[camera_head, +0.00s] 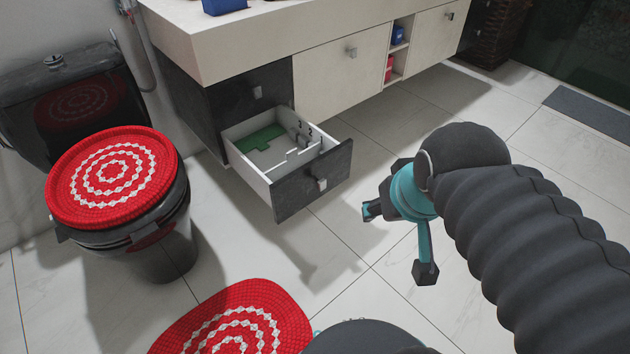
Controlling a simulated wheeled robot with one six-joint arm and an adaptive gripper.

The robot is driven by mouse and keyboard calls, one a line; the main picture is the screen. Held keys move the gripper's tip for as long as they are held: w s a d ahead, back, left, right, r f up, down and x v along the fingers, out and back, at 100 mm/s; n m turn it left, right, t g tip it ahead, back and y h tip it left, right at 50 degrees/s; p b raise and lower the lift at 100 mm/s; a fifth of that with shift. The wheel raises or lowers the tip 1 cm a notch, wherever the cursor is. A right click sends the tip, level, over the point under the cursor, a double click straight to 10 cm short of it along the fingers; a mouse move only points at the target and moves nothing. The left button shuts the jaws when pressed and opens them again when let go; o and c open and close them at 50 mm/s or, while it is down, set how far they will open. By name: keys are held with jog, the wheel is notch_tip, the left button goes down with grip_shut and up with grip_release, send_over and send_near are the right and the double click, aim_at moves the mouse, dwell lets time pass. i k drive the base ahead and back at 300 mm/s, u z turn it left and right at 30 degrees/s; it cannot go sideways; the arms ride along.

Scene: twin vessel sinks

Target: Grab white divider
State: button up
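A white divider (297,157) stands inside the open drawer (315,184) of the vanity. It has a stepped, notched top edge, and the drawer's dark front hides part of it. My gripper (398,243) is in the air to the right of the drawer, apart from it. Its two fingers are spread wide, with nothing visible between them.
A green piece (259,138) lies in the drawer. The vanity (330,75) runs along the back, with a small open shelf. A black toilet (150,217) with a red cover stands left. A red round mat (240,320) lies in front. Tiled floor right of the drawer is clear.

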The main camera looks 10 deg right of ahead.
aim_at(294, 159)
jog(key=z, duration=0.35)
jog(key=k, duration=0.45)
jog(key=z, duration=1.25)
jog(key=i, duration=1.65)
jog(key=u, duration=1.4)
jog(key=i, duration=0.8)
jog(key=u, duration=0.9)
